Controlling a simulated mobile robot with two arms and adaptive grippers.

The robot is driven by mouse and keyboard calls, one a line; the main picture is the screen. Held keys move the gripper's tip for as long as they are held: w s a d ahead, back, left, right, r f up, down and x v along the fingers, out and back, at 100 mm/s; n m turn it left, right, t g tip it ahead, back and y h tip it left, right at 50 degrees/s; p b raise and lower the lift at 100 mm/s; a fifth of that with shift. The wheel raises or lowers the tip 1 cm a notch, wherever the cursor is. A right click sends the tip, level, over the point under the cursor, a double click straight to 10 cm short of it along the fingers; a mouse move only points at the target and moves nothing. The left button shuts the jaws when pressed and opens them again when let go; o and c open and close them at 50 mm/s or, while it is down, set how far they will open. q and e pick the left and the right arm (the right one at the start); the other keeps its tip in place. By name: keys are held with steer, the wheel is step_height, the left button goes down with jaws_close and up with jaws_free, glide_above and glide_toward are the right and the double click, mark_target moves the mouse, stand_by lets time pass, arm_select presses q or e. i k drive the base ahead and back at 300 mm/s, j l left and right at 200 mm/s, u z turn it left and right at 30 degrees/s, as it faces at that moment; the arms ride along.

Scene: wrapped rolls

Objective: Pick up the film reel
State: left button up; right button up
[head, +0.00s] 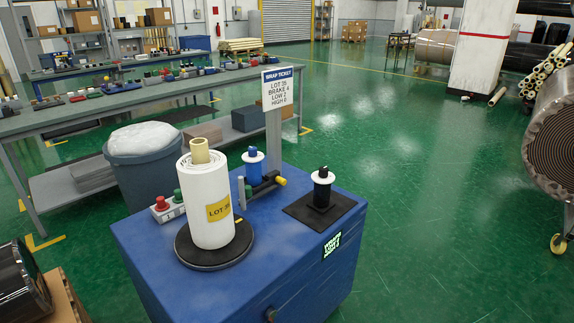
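On the blue cabinet (290,262), a white wrapped roll (207,190) with a tan core and a yellow "LOT 35" label stands upright on a round black turntable (214,258). Behind it is a small blue spool with white flanges (254,168), beside a dark bar with a yellow end. To the right, a small black spool with a white flange (322,188) stands upright on a black square pad (299,208). I cannot tell for sure which of these is the film reel. Neither of my grippers is in view.
A control box (169,211) with red and green buttons sits left of the white roll. A ticket sign (277,89) rises behind. A grey bin (145,178) and long workbench (110,105) stand behind left. A large roll (553,140) is at right. Green floor between is clear.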

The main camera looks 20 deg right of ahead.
mark_target(321, 203)
steer(key=i+l+u, duration=0.2)
steer(key=l, duration=0.15)
steer(key=l+u, duration=0.15)
steer(key=l, duration=0.2)
steer(key=i+l+u, duration=0.2)
steer(key=l, duration=0.2)
steer(key=l+u, duration=0.2)
steer(key=l, duration=0.15)
